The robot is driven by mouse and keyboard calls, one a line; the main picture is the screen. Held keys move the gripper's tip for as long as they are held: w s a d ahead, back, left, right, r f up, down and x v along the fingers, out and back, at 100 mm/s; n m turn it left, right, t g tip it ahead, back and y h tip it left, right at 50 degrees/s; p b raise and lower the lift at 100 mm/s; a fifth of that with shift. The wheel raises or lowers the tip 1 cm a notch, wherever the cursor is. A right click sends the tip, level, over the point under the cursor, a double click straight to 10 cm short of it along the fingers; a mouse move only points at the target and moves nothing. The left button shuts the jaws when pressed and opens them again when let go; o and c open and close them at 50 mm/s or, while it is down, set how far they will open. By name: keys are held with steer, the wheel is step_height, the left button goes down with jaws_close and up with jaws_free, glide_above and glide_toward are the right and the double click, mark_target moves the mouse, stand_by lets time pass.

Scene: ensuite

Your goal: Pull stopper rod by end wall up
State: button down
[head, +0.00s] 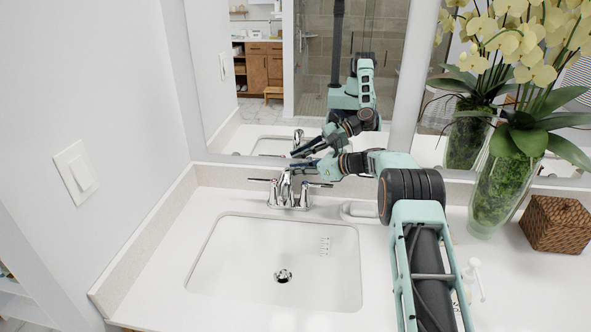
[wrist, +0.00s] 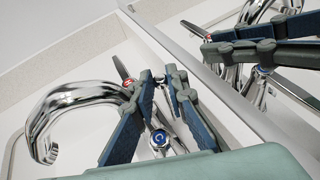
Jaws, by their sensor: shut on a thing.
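The chrome faucet (head: 288,192) stands at the back of the sink, with a lever handle on each side. In the wrist view its curved spout (wrist: 62,100) is at left, with a red-marked handle (wrist: 124,73) and a blue-marked handle (wrist: 160,139). My gripper (head: 294,164) is just above and behind the faucet, reaching in from the right. In the wrist view my gripper (wrist: 160,76) is shut on the small chrome stopper rod (wrist: 161,80); its tip shows between the fingertips. Most of the rod is hidden by the fingers and faucet.
The white sink basin (head: 240,250) has a drain (head: 283,276) at its bottom. A mirror (head: 290,100) rises close behind the faucet. The end wall (head: 90,120) is at left. A vase of orchids (head: 497,190) and a woven box (head: 556,224) stand at right.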

steer(key=shift+w+r+p, duration=0.1)
steer(key=shift+r+p, duration=0.25)
steer(key=shift+r, duration=1.15)
steer(key=c, duration=2.2)
jaws_free()
steer(key=v, duration=1.2)
